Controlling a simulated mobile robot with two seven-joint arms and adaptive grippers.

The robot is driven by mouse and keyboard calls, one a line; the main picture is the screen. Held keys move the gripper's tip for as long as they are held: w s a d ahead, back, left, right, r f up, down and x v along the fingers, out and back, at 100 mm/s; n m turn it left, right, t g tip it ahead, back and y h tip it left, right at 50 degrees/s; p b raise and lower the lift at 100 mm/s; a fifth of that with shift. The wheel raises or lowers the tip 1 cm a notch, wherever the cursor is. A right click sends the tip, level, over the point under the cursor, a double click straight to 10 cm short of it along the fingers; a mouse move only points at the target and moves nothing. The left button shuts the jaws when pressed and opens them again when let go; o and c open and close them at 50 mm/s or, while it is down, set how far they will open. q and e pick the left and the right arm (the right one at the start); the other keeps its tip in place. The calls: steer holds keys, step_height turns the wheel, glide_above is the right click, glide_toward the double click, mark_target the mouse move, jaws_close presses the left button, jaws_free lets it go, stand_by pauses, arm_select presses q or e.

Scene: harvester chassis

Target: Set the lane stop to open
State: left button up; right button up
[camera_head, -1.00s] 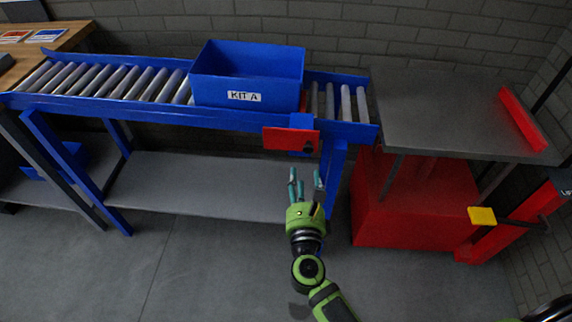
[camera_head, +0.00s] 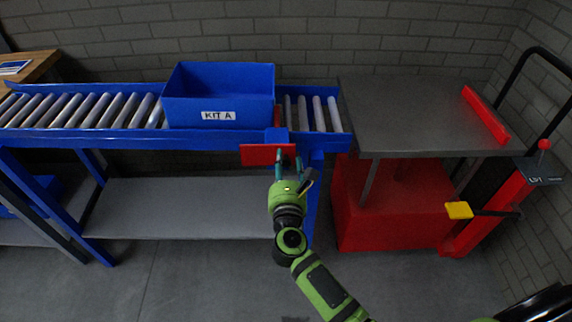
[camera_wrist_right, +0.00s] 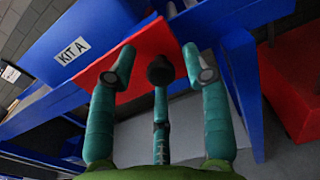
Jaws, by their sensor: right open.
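The lane stop shows as a red plate (camera_head: 258,154) on the front rail of the blue roller conveyor (camera_head: 130,139), below the blue KIT A bin (camera_head: 190,110). In the right wrist view the red plate (camera_wrist_right: 135,52) carries a black knob (camera_wrist_right: 160,70). My right gripper (camera_head: 289,160) is at the plate's right end. In the wrist view its teal fingers (camera_wrist_right: 158,85) are open and spread around the knob, with one on each side and one below. I cannot tell whether any finger touches it. In the head view my gripper hides the knob. My left gripper is not in view.
A red lift cart (camera_head: 385,215) with a grey top (camera_head: 415,115) stands right of the conveyor. It has a yellow pedal (camera_head: 458,210). A grey shelf (camera_head: 180,208) lies under the conveyor. The floor in front is clear.

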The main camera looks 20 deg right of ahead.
jaws_close()
steer(key=v, duration=1)
steer(key=shift+s+r+b, duration=0.2)
steer(key=shift+s+b, duration=0.05)
steer(key=shift+b, duration=0.15)
jaws_free()
steer(key=shift+f, duration=0.1)
